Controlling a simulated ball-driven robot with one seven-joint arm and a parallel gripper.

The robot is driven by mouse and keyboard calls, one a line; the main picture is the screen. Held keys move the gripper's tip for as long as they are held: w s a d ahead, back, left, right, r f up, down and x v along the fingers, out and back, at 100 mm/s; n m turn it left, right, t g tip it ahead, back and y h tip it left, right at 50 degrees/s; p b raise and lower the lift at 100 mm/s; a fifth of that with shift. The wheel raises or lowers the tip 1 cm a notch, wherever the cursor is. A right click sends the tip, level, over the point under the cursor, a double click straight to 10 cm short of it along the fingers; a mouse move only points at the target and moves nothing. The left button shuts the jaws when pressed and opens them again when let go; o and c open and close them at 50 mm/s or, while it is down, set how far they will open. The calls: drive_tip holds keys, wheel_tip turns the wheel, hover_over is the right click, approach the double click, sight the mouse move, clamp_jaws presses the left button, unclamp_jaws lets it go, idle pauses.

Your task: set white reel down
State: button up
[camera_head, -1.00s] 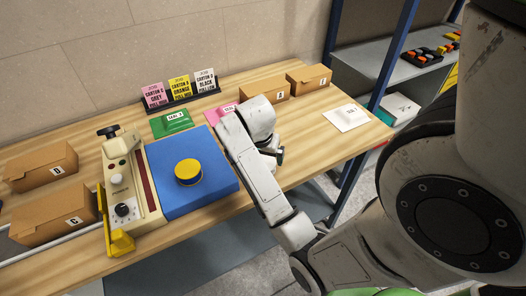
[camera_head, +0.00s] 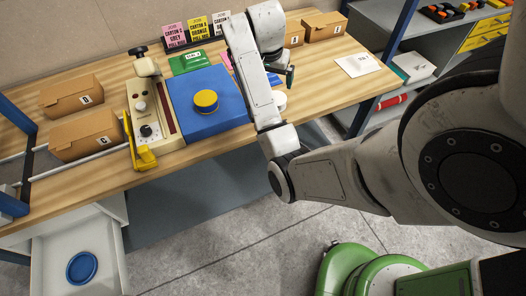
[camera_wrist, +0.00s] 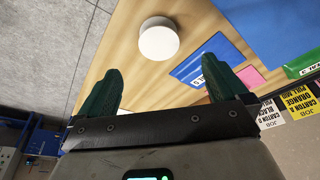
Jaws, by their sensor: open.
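The white reel (camera_wrist: 158,40) is a short white cylinder resting on the wooden table (camera_wrist: 130,75), beyond the fingertips in the wrist view. In the head view the white reel (camera_head: 281,101) shows partly behind my arm, to the right of the blue mat and near the table's front edge. My gripper (camera_wrist: 162,85) is open, with its two dark green fingers spread wide and nothing between them. The reel looks apart from both fingers. In the head view my gripper (camera_head: 290,76) is seen from the side, just above the reel.
A yellow reel (camera_head: 206,100) sits on the blue mat (camera_head: 216,122). A cream device (camera_head: 150,112) stands left of it. Cartons (camera_head: 82,135) stand at left and back right. A white card (camera_head: 358,66) lies at right. An open drawer (camera_head: 45,270) holds a blue disc (camera_head: 82,267).

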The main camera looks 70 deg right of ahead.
drive_tip(key=a+f+n+t+y, duration=0.1)
drive_tip(key=a+f+n, duration=0.5)
drive_tip(key=a, duration=0.7)
drive_tip(key=a+f+n, duration=0.6)
drive_tip(key=a, duration=0.6)
drive_tip(key=s+a+f+n+y, duration=0.1)
drive_tip(key=s+a+n, duration=0.4)
drive_tip(key=a, duration=0.4)
drive_tip(key=shift+s+f+n+y, duration=0.15)
drive_tip(key=shift+s+n+y, duration=0.15)
drive_tip(key=shift+s, duration=0.4)
